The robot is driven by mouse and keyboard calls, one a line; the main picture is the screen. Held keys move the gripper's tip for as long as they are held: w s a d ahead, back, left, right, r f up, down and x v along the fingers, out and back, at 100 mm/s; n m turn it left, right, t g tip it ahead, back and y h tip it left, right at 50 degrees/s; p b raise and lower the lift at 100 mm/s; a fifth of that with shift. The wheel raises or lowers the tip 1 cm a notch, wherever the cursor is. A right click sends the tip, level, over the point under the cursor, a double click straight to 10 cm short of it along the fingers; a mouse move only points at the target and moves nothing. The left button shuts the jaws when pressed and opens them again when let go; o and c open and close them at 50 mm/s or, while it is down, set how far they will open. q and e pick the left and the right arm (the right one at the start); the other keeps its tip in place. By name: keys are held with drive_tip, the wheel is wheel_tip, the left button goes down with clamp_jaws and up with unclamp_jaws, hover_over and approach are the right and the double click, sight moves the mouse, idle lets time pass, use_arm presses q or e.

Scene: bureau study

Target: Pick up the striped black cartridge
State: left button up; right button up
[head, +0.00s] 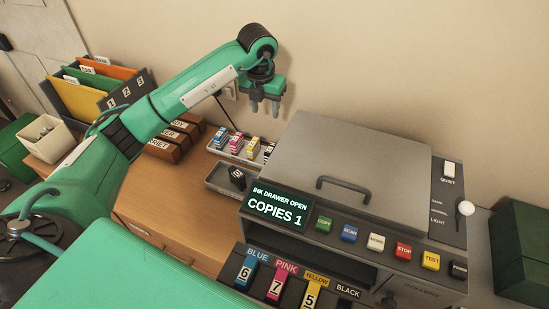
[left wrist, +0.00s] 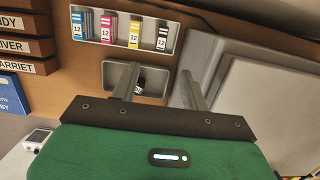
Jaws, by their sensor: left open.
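A black cartridge with white stripes and a 12 label (left wrist: 162,38) stands at the right end of a white tray (left wrist: 92,9) in the left wrist view. In the head view it shows as the last cartridge (head: 268,152) in that row. Another black cartridge (head: 237,178) lies in the grey tray (head: 216,180) nearer me; it also shows in the left wrist view (left wrist: 139,86), partly behind a finger. My left gripper (head: 265,106) is open and empty, pointing down above the trays. In the left wrist view its fingers (left wrist: 160,83) reach over the grey tray. My right gripper does not show.
Blue, pink and yellow cartridges (head: 235,143) share the white tray. A grey copier (head: 350,165) stands close on the right, its ink drawer open with cartridges in labelled slots. Brown boxes (head: 175,137) and a file rack (head: 105,85) stand left. Bare desk lies left of the trays.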

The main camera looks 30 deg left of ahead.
use_arm(q)
wheel_tip(320, 180, down, 3)
drive_tip(key=b, duration=0.2)
hover_over(270, 148)
drive_tip(key=f, duration=0.5)
drive_tip(key=f+p, duration=0.1)
drive_tip(key=f, duration=0.2)
drive_tip(key=shift+s+a, duration=0.1)
drive_tip(key=shift+s, duration=0.15)
drive_tip(key=f, duration=0.2)
drive_tip(key=f+p, duration=0.1)
drive_tip(key=f, duration=0.1)
drive_tip(key=shift+w+d+f, duration=0.15)
drive_tip(key=shift+d+f, duration=0.05)
drive_tip(key=shift+f, duration=0.15)
drive_tip(key=shift+w+f, duration=0.1)
drive_tip(key=shift+f, duration=0.35)
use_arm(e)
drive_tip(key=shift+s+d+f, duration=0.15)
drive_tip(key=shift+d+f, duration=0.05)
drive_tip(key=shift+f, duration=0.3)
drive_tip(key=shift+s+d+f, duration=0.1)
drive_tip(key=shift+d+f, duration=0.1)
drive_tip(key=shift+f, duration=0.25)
use_arm(q)
clamp_jaws()
